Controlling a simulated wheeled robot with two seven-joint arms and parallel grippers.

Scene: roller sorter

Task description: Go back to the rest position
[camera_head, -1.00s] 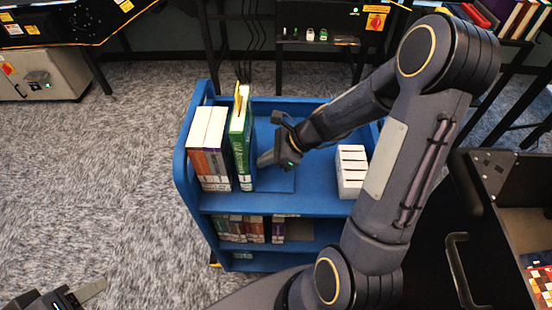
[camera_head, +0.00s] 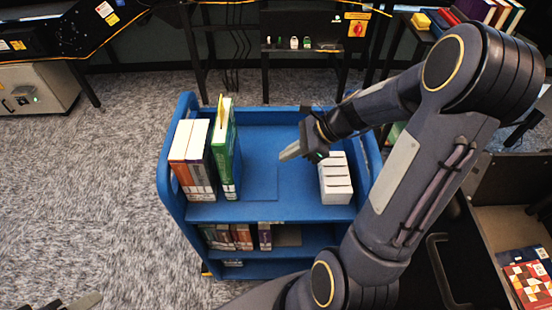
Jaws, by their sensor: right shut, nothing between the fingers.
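My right gripper (camera_head: 291,153) is shut and empty. It hangs over the top shelf of the blue cart (camera_head: 262,209), between the standing books and a white box. A green book (camera_head: 224,150) with a yellow slip at its top stands on the cart, to the left of the gripper and apart from it. My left gripper (camera_head: 83,302) shows only as a fingertip at the bottom left edge; the rest of it is out of the picture.
White-paged books (camera_head: 193,160) stand left of the green book. A white slotted box (camera_head: 335,180) sits on the shelf's right. Lower shelves hold several books (camera_head: 230,238). Carpet (camera_head: 90,200) is clear at the left.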

